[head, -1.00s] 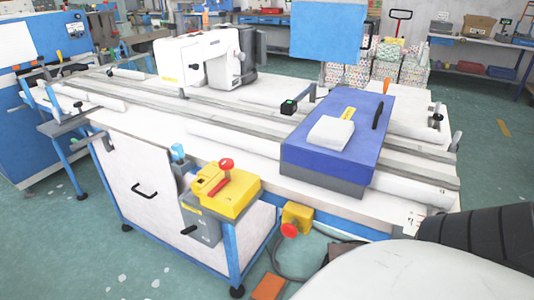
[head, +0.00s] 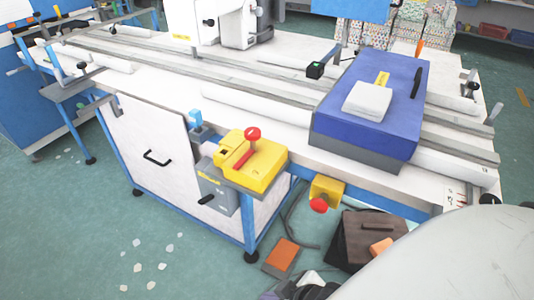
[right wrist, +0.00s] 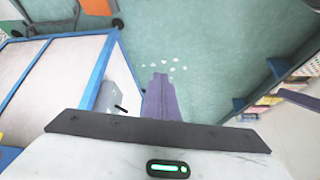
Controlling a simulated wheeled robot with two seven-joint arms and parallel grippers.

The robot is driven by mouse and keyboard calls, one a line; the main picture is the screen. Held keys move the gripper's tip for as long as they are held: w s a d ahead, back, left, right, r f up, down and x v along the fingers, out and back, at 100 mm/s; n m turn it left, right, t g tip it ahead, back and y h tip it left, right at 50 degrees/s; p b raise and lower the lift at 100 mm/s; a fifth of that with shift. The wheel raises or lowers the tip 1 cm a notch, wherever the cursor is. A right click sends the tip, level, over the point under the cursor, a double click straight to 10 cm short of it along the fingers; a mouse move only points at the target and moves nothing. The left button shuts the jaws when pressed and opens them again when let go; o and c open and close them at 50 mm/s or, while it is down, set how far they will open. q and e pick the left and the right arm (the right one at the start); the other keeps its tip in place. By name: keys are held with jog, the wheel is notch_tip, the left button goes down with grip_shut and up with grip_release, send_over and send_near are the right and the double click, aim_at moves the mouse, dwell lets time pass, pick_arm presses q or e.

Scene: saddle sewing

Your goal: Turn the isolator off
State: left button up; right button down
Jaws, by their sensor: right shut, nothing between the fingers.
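The grey box (right wrist: 115,92) also shows in the right wrist view, left of my right gripper. My right gripper (right wrist: 160,78) appears as purple fingers, shut and empty, above the green floor and apart from the bench. In the head view neither gripper shows.
A yellow block with a red button (head: 320,204) sits under the bench edge. A blue box (head: 350,135) lies on the white bench top. A dark bag (head: 350,245) and an orange-topped item (head: 282,255) lie on the floor. Floor at front left is mostly clear.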

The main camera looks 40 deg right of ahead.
jog(key=s+d+r+m+g, duration=0.2)
jog(key=d+r+m, duration=0.15)
jog(key=r, duration=0.35)
jog(key=m+t+y, duration=0.4)
jog(key=m+t, duration=0.5)
jog(key=m, duration=0.3)
send_near(242, 158)
jog(key=p+x, duration=0.1)
jog(key=x, duration=0.4)
